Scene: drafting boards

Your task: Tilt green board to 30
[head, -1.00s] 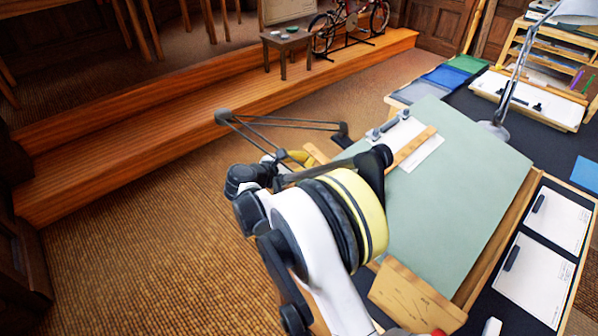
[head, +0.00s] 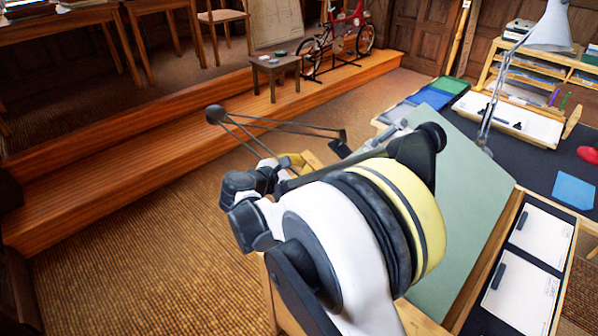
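The green board (head: 468,190) is a pale green drafting board in a wooden frame at the right of centre. It slopes, but I cannot read its angle. My arm's large white and yellow joint covers its left and lower parts. A thin rod linkage (head: 275,126) with a dark ball at its left end reaches out from beside the board's far left side. My gripper cannot be made out; my arm's joints and links fill the middle of the view. Whether it touches the board is hidden.
Framed white sheets (head: 541,236) lie to the right of the board. A desk lamp (head: 550,28), a blue sheet (head: 574,190) and a red object (head: 588,155) are on the dark table behind. A wooden step (head: 130,175) crosses the far left; the carpet before it is clear.

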